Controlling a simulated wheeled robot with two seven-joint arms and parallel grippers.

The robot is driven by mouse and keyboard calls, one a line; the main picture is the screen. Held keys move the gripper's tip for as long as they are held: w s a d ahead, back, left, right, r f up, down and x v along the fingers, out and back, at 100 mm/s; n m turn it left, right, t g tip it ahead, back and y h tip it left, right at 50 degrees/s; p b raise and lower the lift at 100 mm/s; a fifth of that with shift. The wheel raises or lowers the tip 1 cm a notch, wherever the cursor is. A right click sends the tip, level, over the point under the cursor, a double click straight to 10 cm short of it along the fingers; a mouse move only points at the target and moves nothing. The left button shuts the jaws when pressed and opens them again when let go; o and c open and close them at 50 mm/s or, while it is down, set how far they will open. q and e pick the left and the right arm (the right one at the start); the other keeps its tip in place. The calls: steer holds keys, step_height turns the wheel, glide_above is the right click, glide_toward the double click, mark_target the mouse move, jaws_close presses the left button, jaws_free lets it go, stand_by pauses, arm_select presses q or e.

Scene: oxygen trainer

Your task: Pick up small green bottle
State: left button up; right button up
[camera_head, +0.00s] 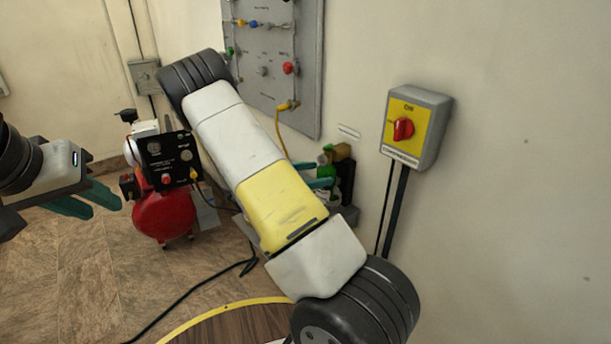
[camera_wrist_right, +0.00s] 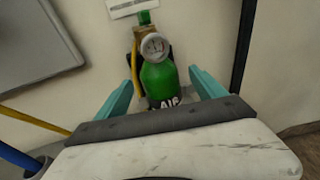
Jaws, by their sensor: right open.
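The small green bottle (camera_wrist_right: 159,82) stands upright against the wall in the right wrist view, with a round gauge (camera_wrist_right: 154,45) at its neck and "AIR" lettering low on its front. My right gripper (camera_wrist_right: 161,78) is open, with one teal finger on each side of the bottle and visible gaps between. The bottle's base is hidden by the gripper body. In the head view, the bottle (camera_head: 326,168) shows partly behind my right arm, by the teal fingertips. My left gripper (camera_head: 104,211) is open and empty at the far left, away from the bottle.
A yellow switch box (camera_head: 418,125) with a red knob is on the wall at right, with cables below. A grey panel (camera_head: 300,60) hangs on the wall behind my right arm. A red compressor (camera_head: 163,212) stands on the floor near my left gripper, with a black cable trailing.

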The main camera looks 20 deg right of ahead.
mark_target(327, 172)
steer(key=d, duration=0.3)
steer(key=shift+w+d+f, duration=0.25)
steer(key=shift+d+f, duration=0.1)
steer(key=shift+d, duration=0.05)
steer(key=shift+r, duration=0.1)
jaws_close()
